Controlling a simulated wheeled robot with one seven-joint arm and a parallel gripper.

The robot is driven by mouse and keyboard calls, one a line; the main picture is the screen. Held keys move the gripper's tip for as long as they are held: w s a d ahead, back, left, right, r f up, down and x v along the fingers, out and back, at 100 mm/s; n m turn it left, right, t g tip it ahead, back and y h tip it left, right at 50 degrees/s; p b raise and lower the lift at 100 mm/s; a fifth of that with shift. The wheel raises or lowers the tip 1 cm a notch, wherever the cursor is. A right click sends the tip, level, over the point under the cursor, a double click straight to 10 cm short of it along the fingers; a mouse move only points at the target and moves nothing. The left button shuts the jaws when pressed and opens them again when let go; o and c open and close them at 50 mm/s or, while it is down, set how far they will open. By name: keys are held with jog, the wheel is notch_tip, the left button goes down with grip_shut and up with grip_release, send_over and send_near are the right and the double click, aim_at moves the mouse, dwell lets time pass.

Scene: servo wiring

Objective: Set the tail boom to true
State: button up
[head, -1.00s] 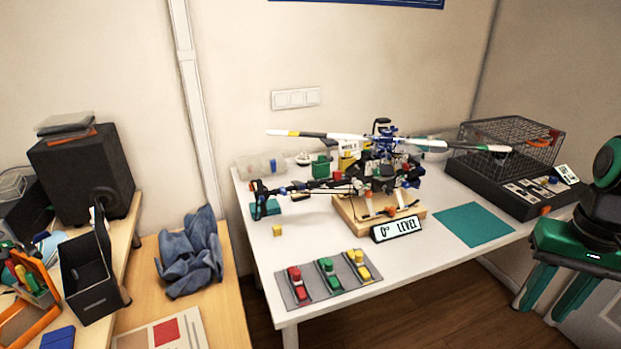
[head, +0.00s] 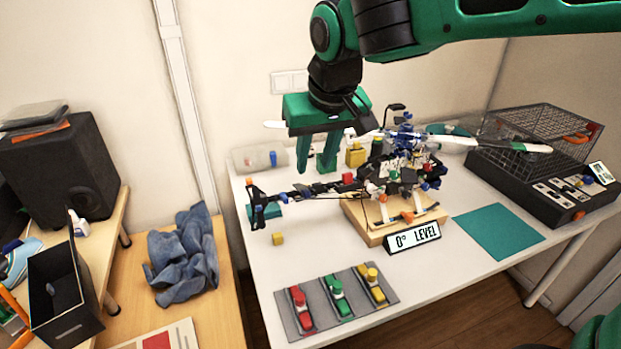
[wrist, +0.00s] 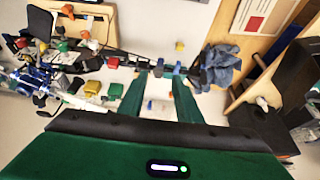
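The model helicopter stands on a wooden base (head: 375,238) on the white table. Its tail boom (head: 310,190) is thin and dark and points left from the body, ending in a tail piece (head: 256,205). A sign reading "0° LEVEL" (head: 414,237) leans at the front of the base. My gripper (head: 315,168) points down behind the boom in the head view, its green fingers apart with nothing seen held. In the wrist view the fingers (wrist: 153,100) are also apart, with the boom (wrist: 140,62) crossing beyond their tips.
A small yellow cube (head: 278,239) sits below the boom. A teal mat (head: 498,231) and a caged black unit (head: 540,178) are at right.

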aim_at(306, 190)
jog(key=x, duration=1)
jog(key=shift+w+a+f, duration=0.2)
jog(key=shift+w+f, duration=0.05)
jog(key=shift+w, duration=0.15)
grip_shut()
